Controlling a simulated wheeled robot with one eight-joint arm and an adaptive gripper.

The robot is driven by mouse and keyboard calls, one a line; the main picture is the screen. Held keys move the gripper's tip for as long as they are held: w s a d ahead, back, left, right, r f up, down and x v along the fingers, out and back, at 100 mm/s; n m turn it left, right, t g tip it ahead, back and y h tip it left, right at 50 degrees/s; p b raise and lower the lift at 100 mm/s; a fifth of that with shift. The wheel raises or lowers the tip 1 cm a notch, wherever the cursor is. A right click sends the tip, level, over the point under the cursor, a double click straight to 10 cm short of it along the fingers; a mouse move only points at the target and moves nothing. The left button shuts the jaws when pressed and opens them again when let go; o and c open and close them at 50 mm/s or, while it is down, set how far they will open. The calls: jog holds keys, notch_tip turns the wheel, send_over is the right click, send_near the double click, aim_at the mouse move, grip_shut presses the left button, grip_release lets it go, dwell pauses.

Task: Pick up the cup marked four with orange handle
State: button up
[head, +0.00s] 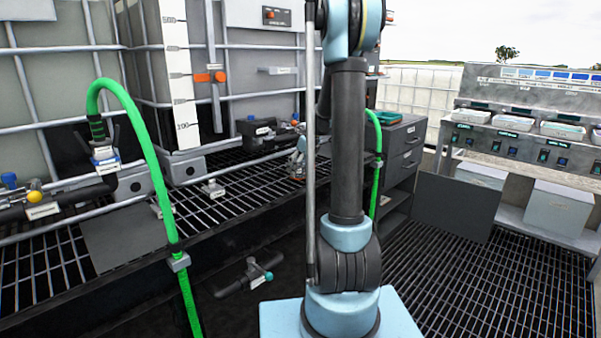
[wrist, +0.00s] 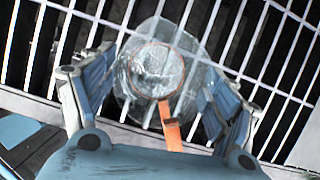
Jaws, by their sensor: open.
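A clear cup (wrist: 145,72) with an orange ring and an orange handle (wrist: 170,128) shows in the wrist view. It is over the white grating, between the two fingers of my gripper (wrist: 157,80). The handle points down the picture toward the palm. The fingers are spread on either side of the cup, and I cannot tell whether the right finger touches it. No number is readable on the cup. In the head view, my gripper (head: 298,158) shows small beside my arm, low over the grating, and the cup cannot be made out clearly there.
In the head view, a caged tank (head: 150,60) with an orange-handled valve (head: 210,77) stands behind the grating (head: 225,190). A green hose (head: 160,190) arches at left. A grey drawer cabinet (head: 402,150) and a bench with trays (head: 510,122) stand at right. Open grated floor (head: 480,285) lies at lower right.

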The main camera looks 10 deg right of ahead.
jog(key=c, duration=1.2)
